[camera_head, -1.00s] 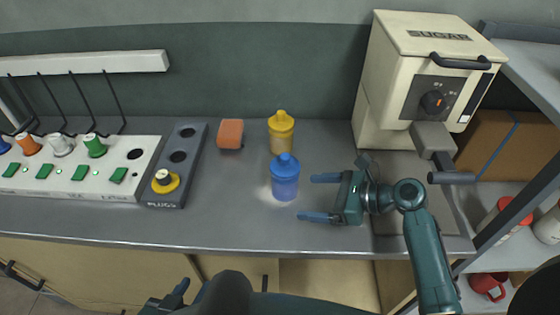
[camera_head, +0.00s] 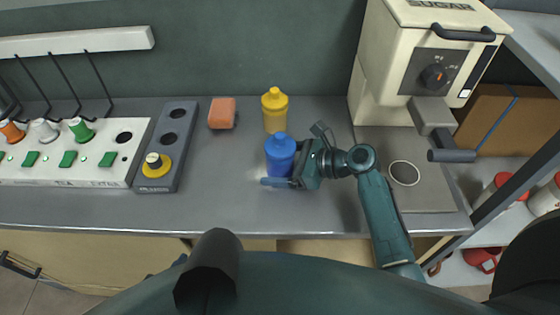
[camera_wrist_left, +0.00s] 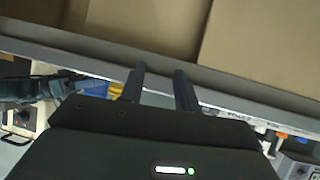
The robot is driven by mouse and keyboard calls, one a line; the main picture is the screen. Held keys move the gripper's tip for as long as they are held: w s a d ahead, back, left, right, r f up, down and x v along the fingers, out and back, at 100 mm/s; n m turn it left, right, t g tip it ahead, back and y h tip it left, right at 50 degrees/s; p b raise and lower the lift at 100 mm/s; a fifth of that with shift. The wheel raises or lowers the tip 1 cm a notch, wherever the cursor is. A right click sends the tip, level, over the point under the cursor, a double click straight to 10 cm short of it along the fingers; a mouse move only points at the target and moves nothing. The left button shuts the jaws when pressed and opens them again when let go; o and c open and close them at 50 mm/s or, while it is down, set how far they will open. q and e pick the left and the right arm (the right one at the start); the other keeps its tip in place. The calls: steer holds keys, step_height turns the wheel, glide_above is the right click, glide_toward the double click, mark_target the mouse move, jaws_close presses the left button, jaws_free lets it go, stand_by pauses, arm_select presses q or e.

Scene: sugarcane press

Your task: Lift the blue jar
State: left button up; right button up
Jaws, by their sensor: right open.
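The blue jar (camera_head: 280,158) stands upright on the grey counter (camera_head: 225,205), in front of the yellow jar (camera_head: 275,112). My right gripper (camera_head: 279,172) is open and reaches the blue jar from the right. Its near finger lies in front of the jar's lower part; its far finger is hidden, and contact cannot be told. In the left wrist view my left gripper (camera_wrist_left: 160,85) is open and empty, its two fingers apart, below the counter edge. Small blue and yellow patches beyond it there look like the jars, partly hidden.
An orange block (camera_head: 222,113) lies left of the yellow jar. A dark panel (camera_head: 169,145) with round holes and a white button box (camera_head: 70,160) stand further left. The cream sugar machine (camera_head: 425,65) with its lever (camera_head: 450,155) stands at the right. The counter left of the blue jar is clear.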

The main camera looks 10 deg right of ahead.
steer(key=shift+c, duration=0.2)
steer(key=c, duration=1.2)
steer(key=shift+r, duration=0.15)
